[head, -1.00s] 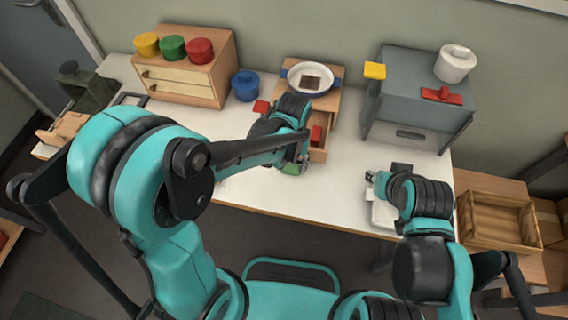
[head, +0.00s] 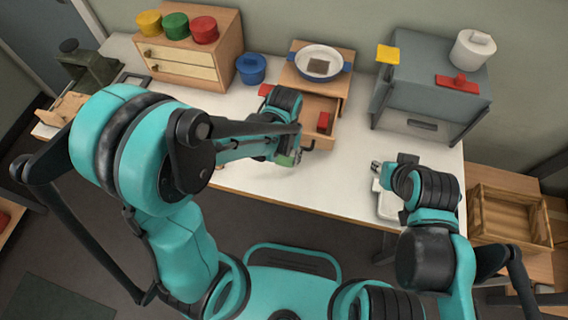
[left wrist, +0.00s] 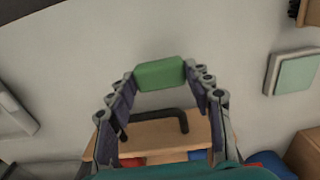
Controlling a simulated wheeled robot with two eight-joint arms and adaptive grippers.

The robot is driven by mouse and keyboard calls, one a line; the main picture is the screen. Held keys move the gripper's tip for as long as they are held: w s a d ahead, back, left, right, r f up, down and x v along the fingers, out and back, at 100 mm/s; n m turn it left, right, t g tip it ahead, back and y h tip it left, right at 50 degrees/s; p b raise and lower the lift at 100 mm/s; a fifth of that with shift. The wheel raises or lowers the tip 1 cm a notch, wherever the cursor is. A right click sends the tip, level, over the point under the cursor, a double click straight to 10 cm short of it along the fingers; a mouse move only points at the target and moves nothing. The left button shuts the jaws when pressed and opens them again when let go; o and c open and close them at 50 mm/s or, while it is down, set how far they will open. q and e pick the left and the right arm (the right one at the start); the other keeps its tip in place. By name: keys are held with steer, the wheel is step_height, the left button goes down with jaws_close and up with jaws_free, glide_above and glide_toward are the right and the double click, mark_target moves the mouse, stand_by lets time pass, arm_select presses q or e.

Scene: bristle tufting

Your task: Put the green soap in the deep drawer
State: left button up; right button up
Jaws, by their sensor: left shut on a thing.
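The green soap (left wrist: 160,73) is a rounded green block between the fingertips of my left gripper (head: 291,158). My left gripper is shut on it and holds it just in front of the open drawer (head: 322,106). The drawer is wooden, pulled out of a small wooden cabinet, and has a dark handle. In the left wrist view its front (left wrist: 165,135) and handle lie just below the soap. A red block (head: 323,121) is inside it. My right gripper (head: 377,167) is over the table's right part, small and hard to read.
A grey cabinet (head: 430,90) stands right. A white tray (head: 385,203) is near my right gripper. The front table strip is mostly clear.

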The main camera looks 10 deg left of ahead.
mark_target(284, 158)
arm_select(q)
step_height(284, 158, down, 4)
steer(key=shift+a+f+b, duration=0.15)
steer(key=shift+b, duration=0.95)
steer(key=shift+f, duration=0.1)
steer(key=o, duration=1.2)
steer(key=shift+c, duration=0.2)
